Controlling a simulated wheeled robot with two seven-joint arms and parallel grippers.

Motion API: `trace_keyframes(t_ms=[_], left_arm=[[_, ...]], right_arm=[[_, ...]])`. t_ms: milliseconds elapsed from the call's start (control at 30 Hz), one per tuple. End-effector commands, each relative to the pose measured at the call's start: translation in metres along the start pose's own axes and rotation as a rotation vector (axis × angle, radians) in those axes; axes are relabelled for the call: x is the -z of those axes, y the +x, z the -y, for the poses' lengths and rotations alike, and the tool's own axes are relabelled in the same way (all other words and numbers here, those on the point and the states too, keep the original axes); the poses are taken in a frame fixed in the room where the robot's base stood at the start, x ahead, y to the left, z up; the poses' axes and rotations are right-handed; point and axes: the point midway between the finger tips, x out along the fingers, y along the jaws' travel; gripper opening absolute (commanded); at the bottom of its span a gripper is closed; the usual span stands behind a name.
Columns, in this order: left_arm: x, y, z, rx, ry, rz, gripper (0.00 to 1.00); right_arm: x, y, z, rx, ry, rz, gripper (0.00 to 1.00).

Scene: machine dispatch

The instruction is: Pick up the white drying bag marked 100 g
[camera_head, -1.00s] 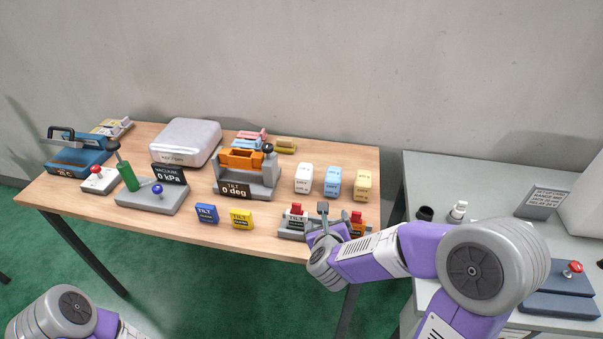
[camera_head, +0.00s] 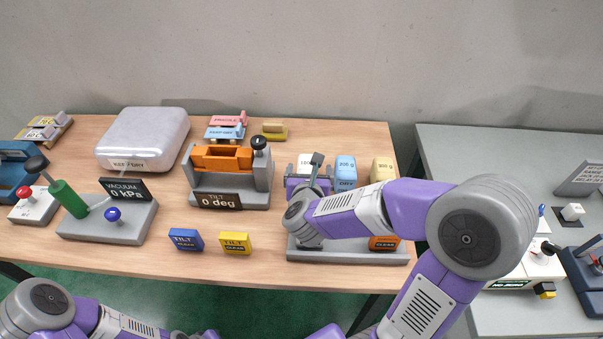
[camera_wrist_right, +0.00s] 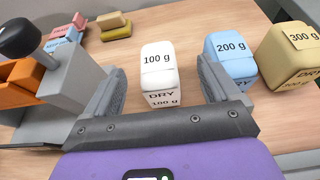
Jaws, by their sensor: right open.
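The white drying bag marked 100 g (camera_wrist_right: 160,72) stands upright on the wooden table, between the two fingers of my open right gripper (camera_wrist_right: 160,90) in the right wrist view. Gaps show on both sides of it, so the fingers look apart from it. In the head view the top of the white bag (camera_head: 305,161) shows behind my right gripper (camera_head: 312,178), which hides most of it. The blue 200 g bag (camera_head: 346,172) stands to its right, close to the right finger. The yellow 300 g bag (camera_head: 382,170) is further right. My left gripper is not seen; only part of that arm shows.
The tilt device (camera_head: 232,180) with its orange cradle and black knob stands just left of my right gripper. A grey button base (camera_head: 345,254) lies under my right forearm. Blue (camera_head: 186,240) and yellow (camera_head: 236,243) tilt blocks lie near the front edge.

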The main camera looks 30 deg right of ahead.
Motion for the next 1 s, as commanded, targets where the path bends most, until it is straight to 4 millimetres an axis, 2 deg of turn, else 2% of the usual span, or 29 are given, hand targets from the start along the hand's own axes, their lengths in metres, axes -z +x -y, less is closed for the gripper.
trace_keyframes(t_ms=[367, 633, 933, 1000], left_arm=[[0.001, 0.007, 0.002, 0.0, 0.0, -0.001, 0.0], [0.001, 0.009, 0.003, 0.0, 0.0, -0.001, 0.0], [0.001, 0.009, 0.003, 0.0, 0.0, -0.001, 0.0], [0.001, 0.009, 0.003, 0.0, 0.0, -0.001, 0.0]], right_arm=[[0.004, 0.035, -0.002, 0.001, -0.001, -0.001, 0.89], [0.003, 0.072, -0.004, 0.002, 0.0, -0.001, 0.89], [0.002, 0.077, -0.005, -0.001, -0.001, 0.0, 0.89], [0.002, 0.077, -0.005, 0.0, -0.001, 0.0, 0.8]])
